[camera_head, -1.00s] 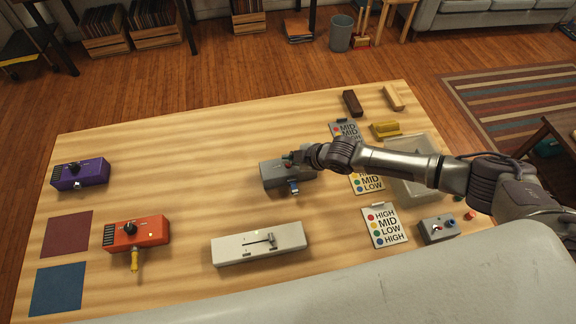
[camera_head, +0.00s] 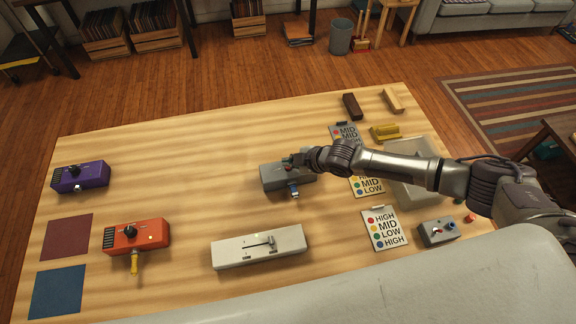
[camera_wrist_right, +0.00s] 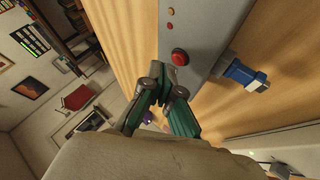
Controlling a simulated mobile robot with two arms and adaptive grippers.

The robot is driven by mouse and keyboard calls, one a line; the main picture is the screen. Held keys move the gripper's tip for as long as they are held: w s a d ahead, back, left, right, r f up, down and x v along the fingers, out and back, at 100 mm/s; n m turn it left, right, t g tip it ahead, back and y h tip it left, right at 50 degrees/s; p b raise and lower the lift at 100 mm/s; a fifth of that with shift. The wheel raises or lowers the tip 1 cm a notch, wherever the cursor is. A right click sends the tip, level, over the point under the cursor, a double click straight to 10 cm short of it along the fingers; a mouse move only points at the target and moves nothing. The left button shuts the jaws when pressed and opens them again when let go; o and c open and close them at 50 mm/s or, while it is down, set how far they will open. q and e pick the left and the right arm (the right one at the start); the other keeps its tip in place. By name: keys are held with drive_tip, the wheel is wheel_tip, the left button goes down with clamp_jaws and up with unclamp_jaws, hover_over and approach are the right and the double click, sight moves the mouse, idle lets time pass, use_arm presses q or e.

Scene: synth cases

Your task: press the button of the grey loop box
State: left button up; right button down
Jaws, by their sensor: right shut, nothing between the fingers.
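The grey loop box (camera_head: 272,178) lies at the middle of the table in the head view, partly covered by my right gripper. In the right wrist view its grey top (camera_wrist_right: 196,24) shows a large red button (camera_wrist_right: 180,57) and two small round red-orange spots. A blue plug (camera_wrist_right: 243,75) sticks out of its side, and the plug also shows in the head view (camera_head: 294,190). My right gripper (camera_head: 289,161) is shut and empty over the box. In the right wrist view its fingertips (camera_wrist_right: 166,80) are close beside the red button; I cannot tell whether they touch it.
A white slider box (camera_head: 258,247) lies in front, with an orange box (camera_head: 137,235) and a purple box (camera_head: 80,177) to the left. Label cards, including one front right (camera_head: 385,229), and another grey box (camera_head: 438,231) are at right. The table's back left is clear.

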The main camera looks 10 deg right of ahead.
drive_tip(key=shift+f, duration=0.15)
drive_tip(key=shift+f+b, duration=0.3)
idle(0.6)
drive_tip(key=shift+r+p, duration=0.4)
drive_tip(key=shift+r, duration=0.05)
drive_tip(key=shift+r, duration=0.1)
wheel_tip(320, 180, up, 6)
drive_tip(key=p, duration=0.5)
idle(0.4)
